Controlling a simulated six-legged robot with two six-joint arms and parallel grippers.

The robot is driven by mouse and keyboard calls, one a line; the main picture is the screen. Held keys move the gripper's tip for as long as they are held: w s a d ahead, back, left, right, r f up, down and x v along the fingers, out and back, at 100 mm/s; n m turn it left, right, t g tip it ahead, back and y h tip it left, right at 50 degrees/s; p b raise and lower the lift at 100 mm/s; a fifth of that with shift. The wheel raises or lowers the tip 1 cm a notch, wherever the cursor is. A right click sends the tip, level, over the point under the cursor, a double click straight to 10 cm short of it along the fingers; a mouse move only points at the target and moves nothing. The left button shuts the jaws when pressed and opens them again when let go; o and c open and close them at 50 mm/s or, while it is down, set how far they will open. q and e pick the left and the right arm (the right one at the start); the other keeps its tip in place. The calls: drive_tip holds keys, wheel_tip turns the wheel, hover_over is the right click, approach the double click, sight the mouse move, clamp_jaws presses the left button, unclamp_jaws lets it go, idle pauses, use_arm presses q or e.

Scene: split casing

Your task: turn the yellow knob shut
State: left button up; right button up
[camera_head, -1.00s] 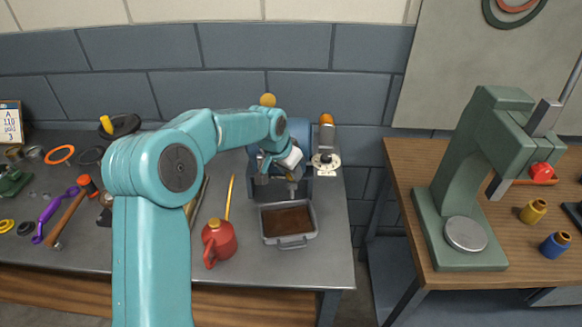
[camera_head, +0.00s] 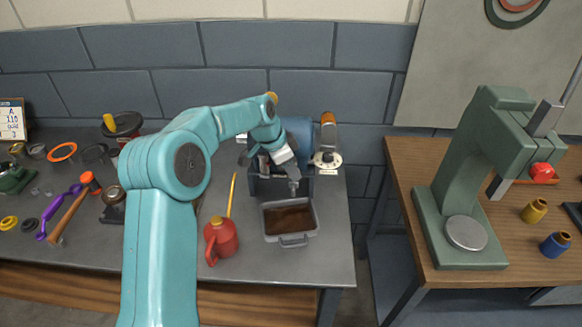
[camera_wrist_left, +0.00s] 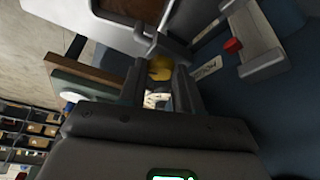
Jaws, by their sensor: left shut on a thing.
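The yellow knob (camera_wrist_left: 161,67) shows in the left wrist view between the two dark fingers of my left gripper (camera_wrist_left: 160,80), which is shut on it. In the head view my left gripper (camera_head: 290,168) is at the front of the blue machine (camera_head: 301,130), above the grey tray. The knob is hidden there behind the gripper and wrist. How far the knob is turned cannot be told. My right gripper is in neither view.
A grey tray (camera_head: 267,230) with brown contents stands below the gripper. A red oil can (camera_head: 221,241) stands left of it. A white dial (camera_head: 327,160) and an orange-topped part (camera_head: 328,119) are at the machine's right. A green press (camera_head: 455,180) stands on the right bench.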

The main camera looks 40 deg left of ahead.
use_arm(q)
drive_tip(key=shift+a+r, duration=0.1)
drive_tip(key=shift+r, duration=0.05)
drive_tip(key=o, duration=0.9)
drive_tip(key=shift+c, duration=0.2)
drive_tip(key=shift+o, duration=0.9)
drive_tip(key=shift+s+r, duration=0.1)
drive_tip(key=shift+s, duration=0.05)
